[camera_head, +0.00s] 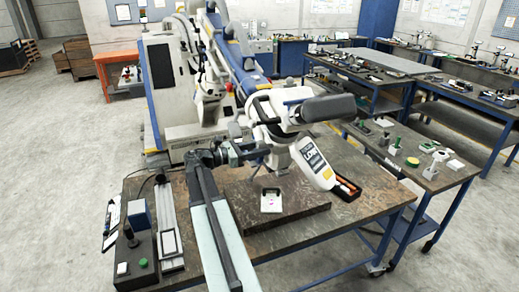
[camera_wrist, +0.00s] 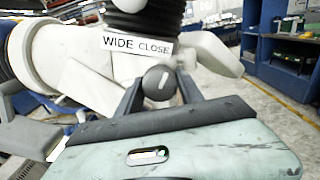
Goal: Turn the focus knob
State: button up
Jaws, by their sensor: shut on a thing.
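The focus knob (camera_wrist: 158,80) is a small dark round knob with a pale line on its face, in the middle of the wrist view. It sits just under a white label reading "WIDE CLOSE" (camera_wrist: 137,45). My gripper (camera_wrist: 160,88) has one dark finger on each side of the knob and is shut on it. The knob belongs to the white microscope (camera_head: 285,108), which hangs over the table in the head view. There my gripper (camera_head: 240,150) reaches the microscope's left side, and the knob is too small to make out.
An orange-trimmed tray (camera_head: 345,188) lies to the right. A dark control box (camera_head: 135,262) stands at the left front. A side bench (camera_head: 400,160) holds several small items.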

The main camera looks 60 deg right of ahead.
jog(key=shift+m, duration=1.7)
jog(key=shift+f+m, duration=0.1)
jog(key=shift+m, duration=1.6)
jog(key=o, duration=1.4)
jog(key=shift+a, duration=0.1)
jog(key=v, duration=0.8)
